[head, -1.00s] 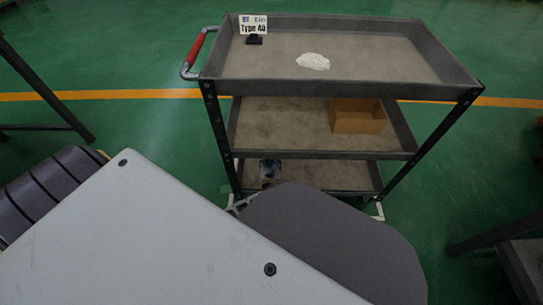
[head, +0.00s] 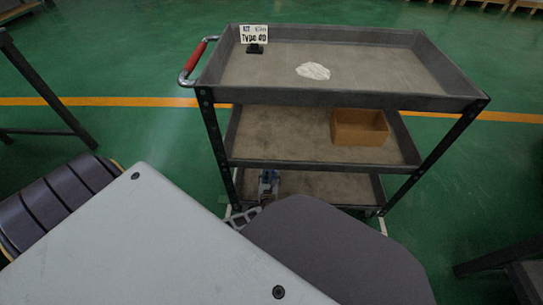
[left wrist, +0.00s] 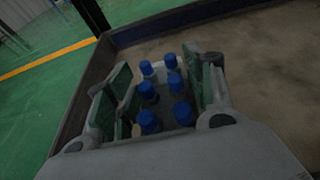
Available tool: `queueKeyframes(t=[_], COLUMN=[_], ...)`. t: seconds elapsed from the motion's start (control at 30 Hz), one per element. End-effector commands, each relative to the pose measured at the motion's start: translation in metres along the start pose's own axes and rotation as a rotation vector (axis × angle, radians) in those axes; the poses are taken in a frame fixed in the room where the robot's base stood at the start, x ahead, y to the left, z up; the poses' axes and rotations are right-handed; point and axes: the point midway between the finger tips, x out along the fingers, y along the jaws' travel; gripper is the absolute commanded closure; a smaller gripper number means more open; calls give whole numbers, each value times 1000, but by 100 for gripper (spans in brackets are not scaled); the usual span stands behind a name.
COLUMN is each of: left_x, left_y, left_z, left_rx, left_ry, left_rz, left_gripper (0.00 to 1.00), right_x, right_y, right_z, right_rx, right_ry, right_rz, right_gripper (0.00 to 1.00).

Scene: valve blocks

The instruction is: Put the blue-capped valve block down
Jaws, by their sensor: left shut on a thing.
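The blue-capped valve block (left wrist: 165,100) has several blue caps in two rows and sits between the fingers of my left gripper (left wrist: 160,95) in the left wrist view. The gripper's green-grey fingers are shut on its sides. In the head view the block (head: 268,182) shows small at the left end of the cart's lowest shelf (head: 330,188), with my left gripper (head: 246,214) partly hidden behind my arm. The block's underside is hidden, so I cannot tell whether it touches the shelf. My right gripper is not in view.
The cart's top tray (head: 385,65) holds a "Type 40" sign (head: 254,35) and a white patch (head: 313,71). A cardboard box (head: 359,127) stands on the middle shelf (head: 275,135). A dark cart post (left wrist: 92,15) and raised shelf rim (left wrist: 80,105) are close to the gripper.

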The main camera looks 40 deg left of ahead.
Motion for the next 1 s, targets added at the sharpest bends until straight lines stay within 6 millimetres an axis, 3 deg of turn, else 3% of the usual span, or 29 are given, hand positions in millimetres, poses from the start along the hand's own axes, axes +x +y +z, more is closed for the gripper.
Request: queueKeyframes(t=[0.37, 0.4, 0.53, 1.0], left_x=[2, 0, 0, 0], left_y=[-1, 0, 0, 0], left_z=[3, -1, -1, 0], left_rx=[-2, 0, 0, 1], left_ry=[-7, 0, 0, 0], left_rz=[0, 0, 0, 0], left_gripper=[100, 43, 26, 25], right_x=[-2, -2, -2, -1], right_y=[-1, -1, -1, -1], right_z=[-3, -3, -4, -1], right_rx=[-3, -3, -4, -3], right_ry=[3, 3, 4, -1], right_rz=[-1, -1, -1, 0], right_gripper=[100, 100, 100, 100])
